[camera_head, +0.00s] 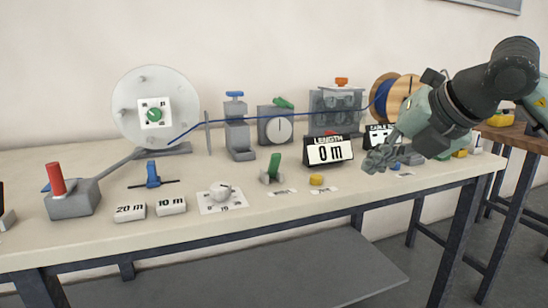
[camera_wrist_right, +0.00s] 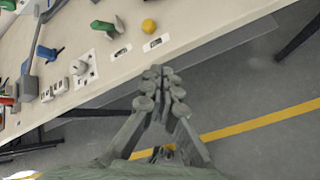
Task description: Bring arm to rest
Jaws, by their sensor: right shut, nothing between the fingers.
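My right gripper (camera_head: 378,158) comes in from the right in the head view, in front of the table's right part. Its fingers are shut and empty. In the right wrist view the gripper (camera_wrist_right: 161,90) shows with its fingertips together at the table's front edge, with the floor below. It touches no object that I can see. My left gripper is not clearly in view; only a small dark and grey piece shows at the left edge of the head view, and I cannot tell what it is.
The table (camera_head: 270,210) holds a white reel (camera_head: 180,90), a "0 m" length sign (camera_head: 328,151), a wooden spool (camera_head: 400,95), a red-handled lever (camera_head: 58,178), white "20 m" (camera_head: 130,213) and "10 m" (camera_head: 171,206) blocks and a yellow button (camera_head: 316,180). A blue cable (camera_head: 290,112) runs from spool to reel.

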